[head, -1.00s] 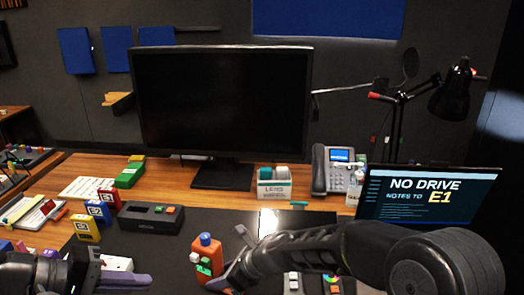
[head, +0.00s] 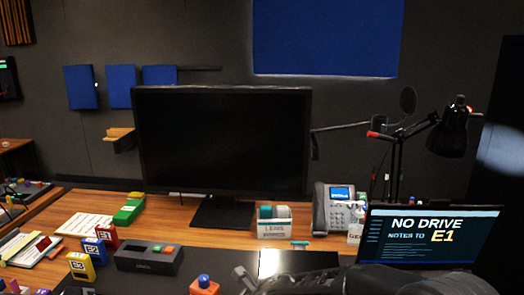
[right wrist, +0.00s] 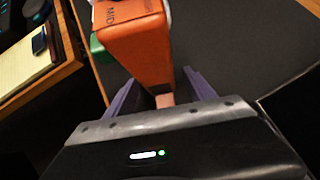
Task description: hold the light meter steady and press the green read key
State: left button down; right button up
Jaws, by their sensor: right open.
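The light meter is an orange box with a blue dome; in the head view (head: 205,287) only its top shows at the bottom edge. In the right wrist view its orange body (right wrist: 134,45) stands straight ahead, with a green part (right wrist: 101,48), possibly the read key, at its left side. My right gripper (right wrist: 160,88) is open, its purple fingers spread to either side of the meter's near end. Whether they touch it I cannot tell. In the head view my right arm (head: 380,280) comes in low from the right. My left gripper does not show clearly.
A black box with red and green keys (head: 148,259) lies left of the meter, beside a yellow block (head: 80,266) and other coloured blocks. A monitor (head: 222,140), a lens wipes box (head: 273,222), a phone (head: 332,210) and a laptop (head: 428,235) stand behind.

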jog(key=v, duration=1.2)
jog(key=shift+o, duration=0.6)
jog(key=shift+o, duration=1.1)
jog(key=p+v, duration=0.5)
jog(key=v, duration=0.1)
